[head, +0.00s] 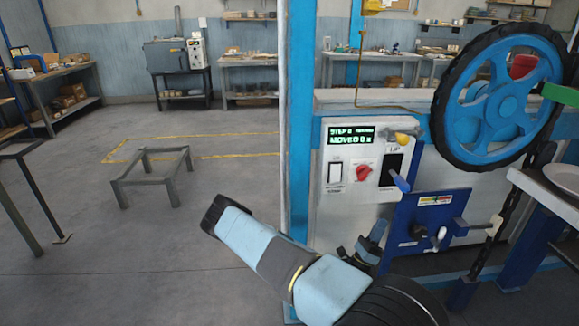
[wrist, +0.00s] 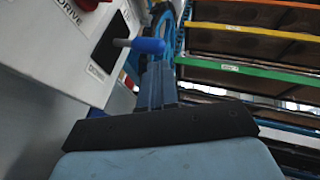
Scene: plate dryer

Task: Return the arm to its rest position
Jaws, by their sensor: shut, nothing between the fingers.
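My arm's light blue and dark links reach across the lower middle of the head view. My gripper (head: 378,231) is low in front of the machine's control panel (head: 345,205), partly hidden by my arm. In the wrist view my gripper (wrist: 157,68) has its blue fingers together, with nothing between them. A blue-handled lever (head: 400,182) is on the panel above and right of the gripper. It also shows just beyond the fingertips in the wrist view (wrist: 148,46); I cannot tell the exact gap.
The panel bears a lit display (head: 351,136), a red knob (head: 363,173) and a yellow-handled lever (head: 405,138). A blue plate with a clamp handle (head: 437,239) and a large blue wheel (head: 498,100) are at right. Open floor (head: 90,245) lies left, with a low grey stand (head: 150,180).

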